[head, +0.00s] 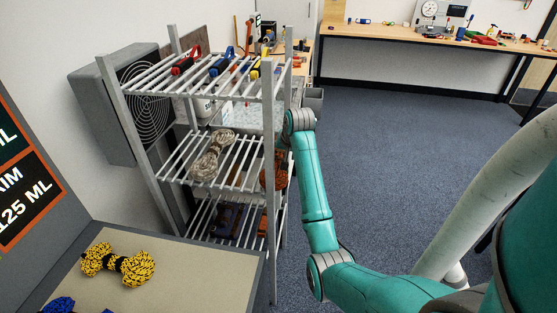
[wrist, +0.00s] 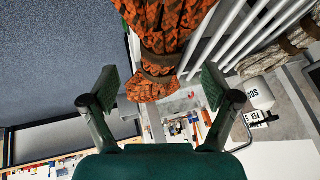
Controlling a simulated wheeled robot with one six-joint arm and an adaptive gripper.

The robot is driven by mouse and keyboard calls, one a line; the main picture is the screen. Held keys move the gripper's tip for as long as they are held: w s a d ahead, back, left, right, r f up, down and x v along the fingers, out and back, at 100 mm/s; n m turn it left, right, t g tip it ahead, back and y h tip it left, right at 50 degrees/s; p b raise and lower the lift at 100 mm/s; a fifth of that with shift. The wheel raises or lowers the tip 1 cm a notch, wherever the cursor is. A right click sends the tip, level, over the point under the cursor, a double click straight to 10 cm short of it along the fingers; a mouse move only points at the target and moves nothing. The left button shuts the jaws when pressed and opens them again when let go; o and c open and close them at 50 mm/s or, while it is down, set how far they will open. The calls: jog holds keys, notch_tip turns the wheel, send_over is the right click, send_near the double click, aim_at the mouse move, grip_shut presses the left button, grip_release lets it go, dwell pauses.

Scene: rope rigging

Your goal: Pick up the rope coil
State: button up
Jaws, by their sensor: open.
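An orange-and-black rope coil (wrist: 165,45), bound with a dark band, fills the top middle of the wrist view. In the head view it sits at the right end of the rack's middle shelf (head: 274,174), partly hidden by the rack post. My gripper (wrist: 160,82) is open, with its two fingers spread to either side of the coil's near end in the picture. I cannot tell whether they touch it. In the head view, my gripper's fingers are hidden behind the rack. A beige rope coil (head: 212,155) lies on the same shelf; a yellow-and-black coil (head: 118,264) lies on the near table.
The grey metal rack (head: 268,130) has slatted shelves and upright posts close to my arm. Several coloured items, including a blue-handled one (head: 222,62), lie on its top shelf. A workbench (head: 470,42) stands at the back. The blue carpet (head: 390,150) is clear.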

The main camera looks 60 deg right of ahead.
aim_at(280, 155)
jog(key=shift+x, duration=1.6)
grip_shut()
